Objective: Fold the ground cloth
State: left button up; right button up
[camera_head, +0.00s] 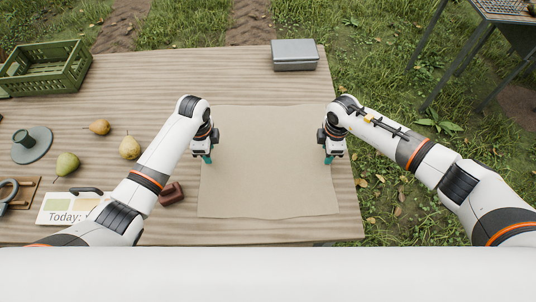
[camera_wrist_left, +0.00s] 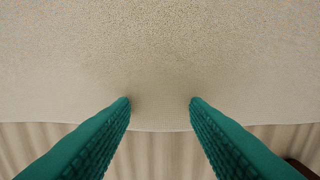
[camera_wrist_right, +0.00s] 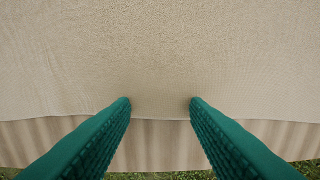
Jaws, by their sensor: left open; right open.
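The tan ground cloth (camera_head: 265,180) lies flat and spread out on the wooden table. My left gripper (camera_head: 207,159) is at the cloth's left edge, pointing down. In the left wrist view its green fingers (camera_wrist_left: 160,100) are apart, with the cloth's edge (camera_wrist_left: 160,60) running between them. My right gripper (camera_head: 328,159) is at the cloth's right edge. In the right wrist view its fingers (camera_wrist_right: 160,100) are apart over the cloth's edge (camera_wrist_right: 160,60), with nothing held. I cannot tell whether the fingertips touch the cloth.
The table (camera_head: 150,75) holds a grey box (camera_head: 295,55), a green crate (camera_head: 45,68), several pears (camera_head: 130,147), a scale-like dish (camera_head: 31,145), a "Today:" card (camera_head: 62,217) and a dark red block (camera_head: 171,194) near my left arm. Grass lies beyond the right edge.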

jog(key=shift+f, duration=0.1)
pick_arm(q)
jog(key=shift+f, duration=0.25)
pick_arm(e)
jog(key=shift+f, duration=0.15)
pick_arm(q)
jog(key=shift+r, duration=0.1)
jog(key=shift+c, duration=0.2)
pick_arm(e)
jog(key=shift+c, duration=0.2)
pick_arm(q)
grip_shut()
pick_arm(e)
grip_shut()
